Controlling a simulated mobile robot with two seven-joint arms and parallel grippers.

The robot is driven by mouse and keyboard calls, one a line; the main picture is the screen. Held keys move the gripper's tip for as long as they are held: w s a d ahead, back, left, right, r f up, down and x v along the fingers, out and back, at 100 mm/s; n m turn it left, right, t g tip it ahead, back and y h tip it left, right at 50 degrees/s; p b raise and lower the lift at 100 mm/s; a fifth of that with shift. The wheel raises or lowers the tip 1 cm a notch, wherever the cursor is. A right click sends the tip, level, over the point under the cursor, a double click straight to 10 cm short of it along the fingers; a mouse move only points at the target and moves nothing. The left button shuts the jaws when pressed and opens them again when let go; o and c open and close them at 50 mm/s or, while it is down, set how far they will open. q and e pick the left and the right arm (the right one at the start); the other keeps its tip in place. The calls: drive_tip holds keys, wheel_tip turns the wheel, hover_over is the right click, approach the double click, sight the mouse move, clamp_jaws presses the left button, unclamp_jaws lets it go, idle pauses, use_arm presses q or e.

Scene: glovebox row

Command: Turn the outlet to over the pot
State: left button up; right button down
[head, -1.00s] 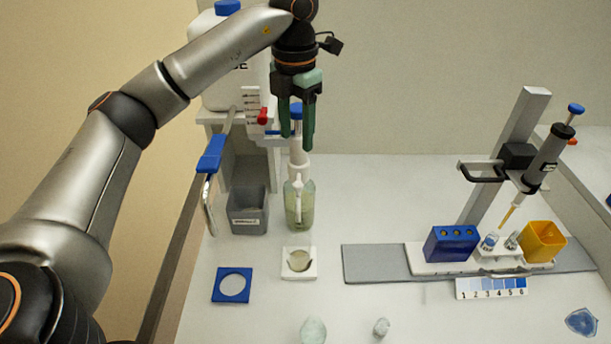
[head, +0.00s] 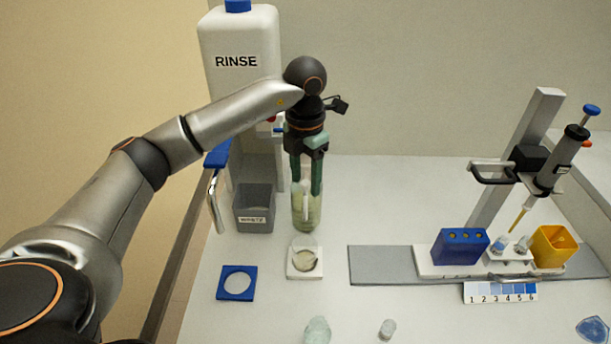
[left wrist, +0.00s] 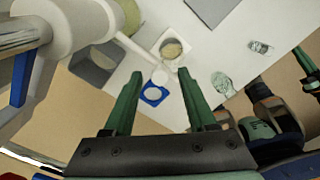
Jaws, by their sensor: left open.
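The outlet (left wrist: 135,46) is a thin white spout on a thick white cylinder in the left wrist view. In the head view the outlet (head: 303,198) shows partly in front of a greenish jar (head: 307,221), below my left gripper. My left gripper (head: 306,188) is open and points down; its green fingers (left wrist: 160,76) lie either side of the outlet's end in the wrist view. Contact cannot be told. The pot (head: 305,261), with pale contents, sits in a white square holder in front of the jar; it also shows in the wrist view (left wrist: 172,48).
A white RINSE tank (head: 238,40) stands behind, with a grey waste bin (head: 254,212) and a blue-handled lever (head: 217,158) near it. A blue square ring (head: 221,283) lies front left. A pipette stand (head: 515,150) and racks occupy the right.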

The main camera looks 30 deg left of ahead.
use_arm(q)
drive_tip(key=shift+c, duration=0.3)
clamp_jaws()
idle(1.0)
